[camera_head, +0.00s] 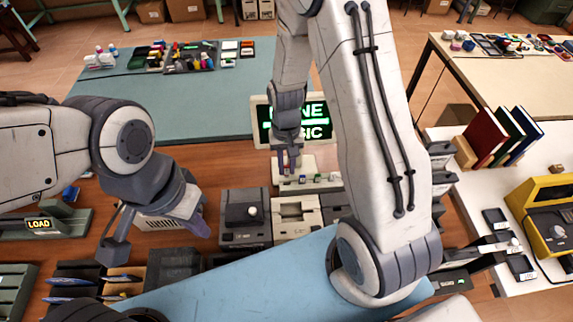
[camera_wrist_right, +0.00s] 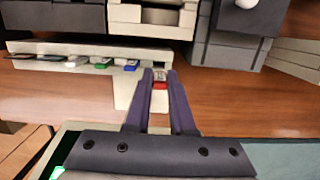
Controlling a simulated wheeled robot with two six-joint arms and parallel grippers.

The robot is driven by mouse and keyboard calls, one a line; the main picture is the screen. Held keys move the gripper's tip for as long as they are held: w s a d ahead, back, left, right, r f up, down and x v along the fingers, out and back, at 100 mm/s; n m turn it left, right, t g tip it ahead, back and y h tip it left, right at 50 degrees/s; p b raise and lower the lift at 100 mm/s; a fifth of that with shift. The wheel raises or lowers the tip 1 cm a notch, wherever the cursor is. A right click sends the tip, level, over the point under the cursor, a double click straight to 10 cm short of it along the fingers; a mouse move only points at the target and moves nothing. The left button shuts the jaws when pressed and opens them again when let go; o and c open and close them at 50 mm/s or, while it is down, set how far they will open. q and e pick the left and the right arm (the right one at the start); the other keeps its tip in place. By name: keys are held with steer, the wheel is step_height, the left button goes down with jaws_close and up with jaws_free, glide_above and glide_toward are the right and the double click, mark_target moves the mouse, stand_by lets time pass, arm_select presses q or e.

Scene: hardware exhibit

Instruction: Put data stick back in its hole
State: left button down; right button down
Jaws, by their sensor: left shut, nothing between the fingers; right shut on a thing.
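My right gripper (camera_head: 288,164) points down at the left end of a white holder (camera_head: 312,188) on the wooden table. In the right wrist view, its fingers (camera_wrist_right: 160,80) are shut on a small red data stick with a silvery end (camera_wrist_right: 160,86). The stick is over or at the holder's pale end (camera_wrist_right: 125,92); I cannot tell whether it touches or enters a hole. My left gripper (camera_head: 198,222) is shut and empty, away to the left.
A lit green-lettered screen (camera_head: 312,122) stands just behind the holder. Grey and cream devices (camera_head: 244,212) stand in front of it. A LOAD unit (camera_head: 45,224) is at the left. Bare wood lies beside the holder. Red, green and blue books (camera_head: 500,135) stand at the right.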

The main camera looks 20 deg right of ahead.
mark_target(287, 175)
steer(key=shift+f, duration=0.25)
stand_by(0.4)
steer(key=shift+f+b, duration=1.95)
steer(key=shift+f, duration=0.55)
steer(key=c, duration=0.7)
jaws_free()
steer(key=shift+r, duration=0.2)
step_height(287, 175, up, 8)
steer(key=p, duration=0.7)
steer(key=shift+f, duration=0.15)
